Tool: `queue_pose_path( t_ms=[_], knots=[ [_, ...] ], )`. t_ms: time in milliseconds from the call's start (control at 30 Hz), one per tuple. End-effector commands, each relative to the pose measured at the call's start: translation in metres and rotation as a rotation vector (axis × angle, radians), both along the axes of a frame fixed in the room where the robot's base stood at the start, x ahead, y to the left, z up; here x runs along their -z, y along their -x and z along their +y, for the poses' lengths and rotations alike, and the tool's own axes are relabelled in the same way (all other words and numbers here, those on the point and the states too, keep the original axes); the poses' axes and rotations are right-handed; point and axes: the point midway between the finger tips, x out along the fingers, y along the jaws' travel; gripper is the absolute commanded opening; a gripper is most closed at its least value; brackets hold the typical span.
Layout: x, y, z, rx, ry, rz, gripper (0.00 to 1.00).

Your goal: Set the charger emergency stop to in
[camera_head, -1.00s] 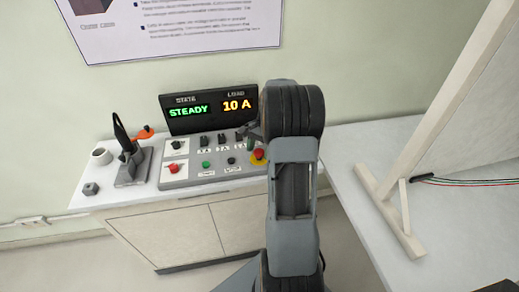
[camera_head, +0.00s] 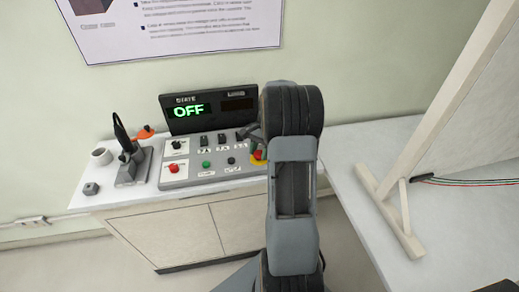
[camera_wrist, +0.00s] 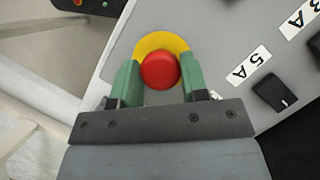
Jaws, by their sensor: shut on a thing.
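The charger emergency stop is a red mushroom button (camera_wrist: 160,71) on a yellow disc (camera_wrist: 150,43) on the grey sloped panel. In the wrist view my gripper (camera_wrist: 160,66) has its two green fingers on either side of the red button, shut on it. In the head view the button (camera_head: 256,155) shows only in part at the panel's right end, beside my arm and gripper (camera_head: 252,137). The charger display (camera_head: 208,110) reads OFF in green, and its load field is dark.
The charger panel (camera_head: 212,176) also carries a red knob (camera_head: 173,169), a green button (camera_head: 206,164) and several black switches. A white board's wooden frame (camera_head: 388,215) stands on the right table.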

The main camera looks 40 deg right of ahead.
Motion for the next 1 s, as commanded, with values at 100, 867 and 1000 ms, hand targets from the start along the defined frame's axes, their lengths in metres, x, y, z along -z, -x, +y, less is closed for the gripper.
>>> queue_pose_path(
  t_ms=[100,867,1000],
  knots=[
    [0.003,0.0,0.0,0.0,0.001,0.001,0.0],
    [-0.01,-0.002,-0.005,0.001,0.003,-0.003,0.66],
    [-0.034,-0.005,-0.015,0.002,0.004,-0.003,0.66]
  ],
)
